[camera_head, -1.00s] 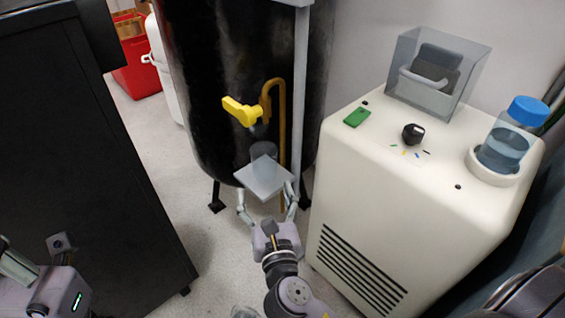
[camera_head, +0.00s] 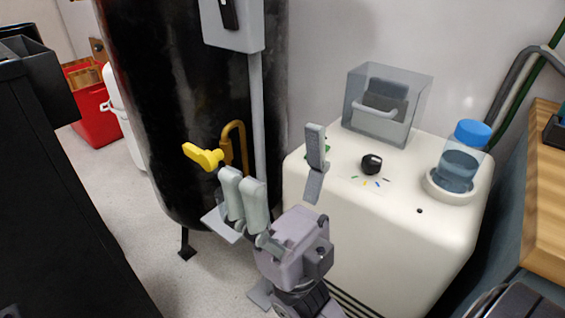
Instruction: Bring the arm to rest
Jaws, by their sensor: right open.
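My right gripper (camera_head: 275,152) is raised in the middle of the view, its fingers spread wide and pointing up. It is open, with nothing visible between the fingers. It is in front of the black tank (camera_head: 150,90) and the left edge of the white machine (camera_head: 400,230). The small grey plate (camera_head: 219,226) below the yellow tap handle (camera_head: 203,156) is partly covered by the gripper's left finger. The clear vessel on that plate cannot be made out now. My left gripper is not in view.
On the white machine stand a clear box (camera_head: 360,118), a black knob (camera_head: 371,164) and a blue-capped bottle (camera_head: 458,172). A black cabinet (camera_head: 60,220) is at left, a wooden top (camera_head: 548,200) at right. Open floor (camera_head: 140,225) lies between cabinet and tank.

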